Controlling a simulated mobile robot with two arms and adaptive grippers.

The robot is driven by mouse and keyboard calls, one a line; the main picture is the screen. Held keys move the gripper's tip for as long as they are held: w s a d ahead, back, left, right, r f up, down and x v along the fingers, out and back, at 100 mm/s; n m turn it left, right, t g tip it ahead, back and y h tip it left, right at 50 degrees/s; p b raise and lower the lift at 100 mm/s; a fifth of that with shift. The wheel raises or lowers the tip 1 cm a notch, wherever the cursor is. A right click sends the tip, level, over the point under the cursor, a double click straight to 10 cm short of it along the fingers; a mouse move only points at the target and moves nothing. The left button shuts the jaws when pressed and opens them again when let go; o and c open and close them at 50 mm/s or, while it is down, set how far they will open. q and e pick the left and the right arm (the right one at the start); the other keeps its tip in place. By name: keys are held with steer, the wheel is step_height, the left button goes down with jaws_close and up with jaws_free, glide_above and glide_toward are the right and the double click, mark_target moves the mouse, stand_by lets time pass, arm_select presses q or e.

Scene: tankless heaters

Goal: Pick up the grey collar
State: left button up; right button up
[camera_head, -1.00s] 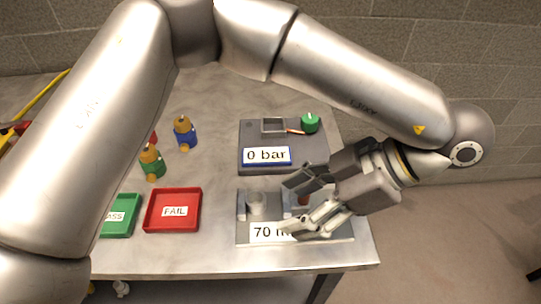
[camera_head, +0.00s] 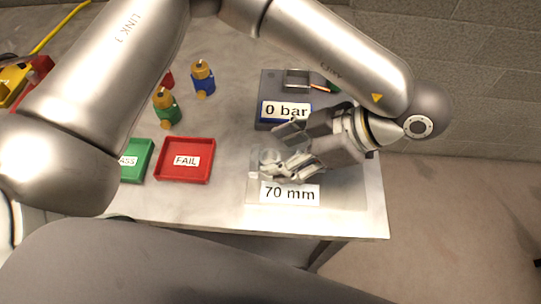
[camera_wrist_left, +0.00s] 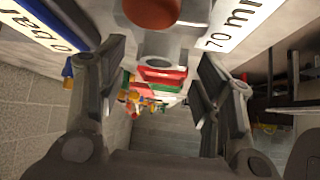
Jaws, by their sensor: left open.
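A grey collar (camera_head: 267,156) stands on the grey plate of the 70 mm fixture (camera_head: 345,188), partly covered by my gripper. In the left wrist view a grey ring-shaped piece, which looks like the collar (camera_wrist_left: 161,43), lies ahead between the fingers. My left gripper (camera_head: 272,152) is open, with one finger on each side of the collar in the left wrist view (camera_wrist_left: 162,60). I see a gap between the fingers and the collar there; contact is not visible. My right gripper is not in view.
A reddish-brown round part (camera_wrist_left: 152,11) is close by on the fixture. The 0 bar block (camera_head: 264,88) stands behind the gripper. A red FAIL tray (camera_head: 186,177), green tray (camera_head: 143,160), green-based valve (camera_head: 167,108) and blue-based valve (camera_head: 203,78) are to the left.

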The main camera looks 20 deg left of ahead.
mark_target(270, 161)
arm_select(q)
steer(key=shift+x, duration=1.25)
steer(key=shift+r, duration=0.1)
steer(key=shift+d, duration=0.1)
steer(key=c, duration=1.1)
